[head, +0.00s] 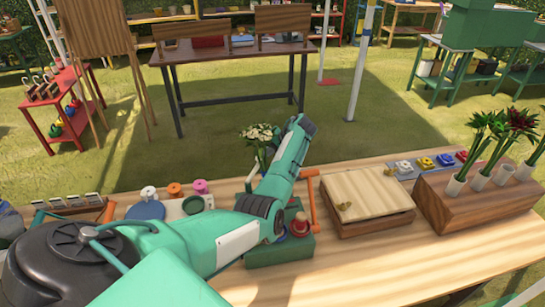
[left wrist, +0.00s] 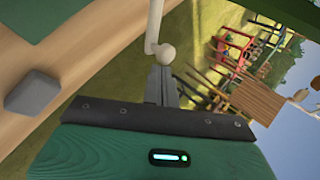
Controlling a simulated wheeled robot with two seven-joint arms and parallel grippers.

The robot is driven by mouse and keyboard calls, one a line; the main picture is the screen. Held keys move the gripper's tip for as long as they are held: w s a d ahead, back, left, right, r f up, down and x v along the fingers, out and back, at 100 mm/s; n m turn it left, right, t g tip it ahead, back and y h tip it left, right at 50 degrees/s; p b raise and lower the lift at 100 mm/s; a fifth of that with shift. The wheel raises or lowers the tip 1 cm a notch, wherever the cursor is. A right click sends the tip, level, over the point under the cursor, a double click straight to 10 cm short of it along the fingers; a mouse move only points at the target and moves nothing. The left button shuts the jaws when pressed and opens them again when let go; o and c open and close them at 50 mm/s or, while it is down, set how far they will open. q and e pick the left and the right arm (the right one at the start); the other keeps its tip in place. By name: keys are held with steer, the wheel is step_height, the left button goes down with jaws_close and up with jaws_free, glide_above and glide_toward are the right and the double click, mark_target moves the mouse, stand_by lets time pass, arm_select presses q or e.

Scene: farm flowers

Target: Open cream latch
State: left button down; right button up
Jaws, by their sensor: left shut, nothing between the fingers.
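In the left wrist view, a pale cream-white rod with a round ball end (left wrist: 165,52) comes down from the top edge. I cannot tell whether this is the cream latch. My left gripper (left wrist: 162,75) is shut and empty, its fingertips just below the ball; I cannot tell whether they touch it. In the head view my left arm reaches up over the middle of the table, and its fingers cannot be made out. A wooden box with a cream lid (head: 362,193) and small brass-coloured clasps (head: 345,210) stands right of the arm. My right gripper is out of view.
A green block (head: 282,252) with coloured knobs sits partly under my arm, beside an orange handle (head: 313,200). A brown planter (head: 478,205) with potted plants stands at right. The wooden table (head: 400,265) is clear in front. A grey knob (left wrist: 33,93) shows in the wrist view.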

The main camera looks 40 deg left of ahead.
arm_select(q)
steer(key=shift+s+a, duration=0.15)
steer(key=shift+a, duration=0.55)
steer(key=shift+s+a, duration=0.1)
steer(key=shift+a, duration=0.55)
stand_by(0.6)
steer(key=shift+s+d+f+p, duration=0.15)
steer(key=shift+d+p, duration=0.25)
steer(key=shift+p, duration=0.2)
steer(key=shift+s+d+f+p, duration=0.1)
steer(key=shift+d+p, duration=0.25)
steer(key=shift+p, duration=0.2)
